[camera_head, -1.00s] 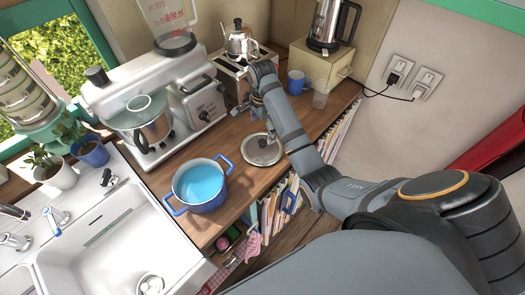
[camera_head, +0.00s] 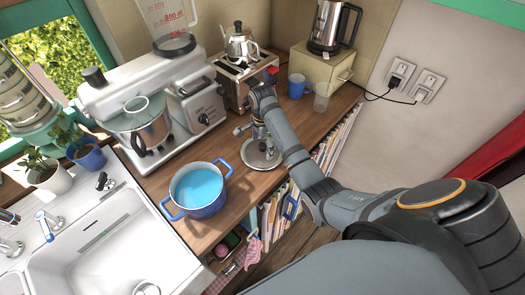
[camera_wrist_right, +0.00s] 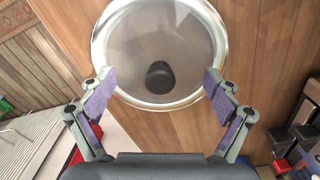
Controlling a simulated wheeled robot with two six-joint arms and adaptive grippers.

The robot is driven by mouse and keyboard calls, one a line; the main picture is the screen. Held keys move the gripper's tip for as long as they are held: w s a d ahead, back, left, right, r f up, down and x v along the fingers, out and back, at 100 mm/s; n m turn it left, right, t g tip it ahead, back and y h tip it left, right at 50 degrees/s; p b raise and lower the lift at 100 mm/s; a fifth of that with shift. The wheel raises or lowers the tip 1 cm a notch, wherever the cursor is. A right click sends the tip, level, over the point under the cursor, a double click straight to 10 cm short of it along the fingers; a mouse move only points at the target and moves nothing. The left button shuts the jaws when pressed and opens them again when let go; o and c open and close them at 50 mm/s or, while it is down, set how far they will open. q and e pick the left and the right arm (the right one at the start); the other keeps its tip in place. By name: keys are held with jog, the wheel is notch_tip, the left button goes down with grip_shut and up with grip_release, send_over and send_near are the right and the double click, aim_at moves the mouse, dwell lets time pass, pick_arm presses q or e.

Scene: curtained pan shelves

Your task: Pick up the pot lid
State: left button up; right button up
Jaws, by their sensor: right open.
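The pot lid (camera_head: 262,158), round with a pale metal rim, lies flat on the wooden counter to the right of the blue pot. In the right wrist view the lid (camera_wrist_right: 135,40) shows its glassy middle and a black knob (camera_wrist_right: 160,75). My right gripper (camera_head: 258,138) is above the lid, pointing down. In the right wrist view the right gripper (camera_wrist_right: 158,77) is open, with its purple-padded fingers on either side of the knob and apart from it. My left gripper is not in view.
A blue pot (camera_head: 200,190) with blue contents stands left of the lid. A toaster (camera_head: 238,80) with a kettle on it, a blue mug (camera_head: 297,86) and a clear cup (camera_head: 322,98) stand behind. A sink (camera_head: 95,245) is at lower left.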

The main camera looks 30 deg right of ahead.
jog(key=shift+s, duration=0.15)
jog(key=c, duration=1.4)
jog(key=shift+c, duration=1.4)
jog(key=shift+a+f, duration=0.1)
jog(key=shift+f, duration=0.05)
grip_shut()
jog(key=shift+s, duration=0.1)
